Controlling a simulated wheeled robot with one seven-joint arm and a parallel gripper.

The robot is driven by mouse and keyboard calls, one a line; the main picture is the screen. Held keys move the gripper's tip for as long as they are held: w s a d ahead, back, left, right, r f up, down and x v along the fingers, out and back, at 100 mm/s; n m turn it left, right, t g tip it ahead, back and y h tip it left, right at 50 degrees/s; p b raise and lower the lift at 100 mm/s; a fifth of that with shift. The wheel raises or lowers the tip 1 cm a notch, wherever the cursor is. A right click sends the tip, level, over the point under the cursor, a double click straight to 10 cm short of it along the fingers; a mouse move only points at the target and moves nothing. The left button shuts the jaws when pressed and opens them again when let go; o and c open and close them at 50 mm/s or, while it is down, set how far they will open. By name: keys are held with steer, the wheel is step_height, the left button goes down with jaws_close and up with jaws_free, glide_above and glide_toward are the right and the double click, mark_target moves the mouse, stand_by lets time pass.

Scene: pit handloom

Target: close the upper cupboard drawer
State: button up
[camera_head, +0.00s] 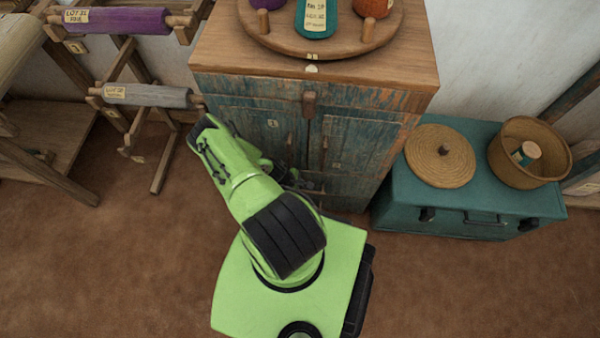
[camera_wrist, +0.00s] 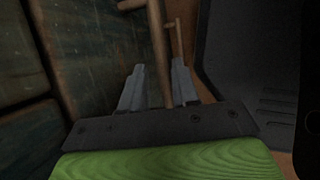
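The wooden cupboard (camera_head: 270,137) stands at the centre of the head view, with worn blue paint. Its upper drawer (camera_head: 250,98) is the band under the top, with a brown pull (camera_head: 309,103). From this steep angle I cannot tell how far it stands out. My gripper is mostly hidden behind my green arm in the head view, low in front of the cupboard doors. In the wrist view my gripper (camera_wrist: 158,78) has its two grey fingers apart. A brown wooden bar (camera_wrist: 159,45) shows between and beyond them; I cannot tell whether they touch it.
A round wooden tray (camera_head: 270,38) with yarn cones sits on the cupboard top. A teal chest (camera_head: 400,200) with a woven lid (camera_head: 440,157) and basket (camera_head: 530,145) stands close on the right. Wooden racks with rolls (camera_head: 150,96) are at left. Brown floor is clear at lower left.

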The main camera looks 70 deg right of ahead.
steer(key=shift+o, duration=0.7)
steer(key=shift+d, duration=0.15)
steer(key=shift+r, duration=0.1)
steer(key=p+v, duration=0.6)
steer(key=v, duration=0.9)
steer(key=shift+a+r, duration=0.25)
steer(key=shift+a, duration=0.05)
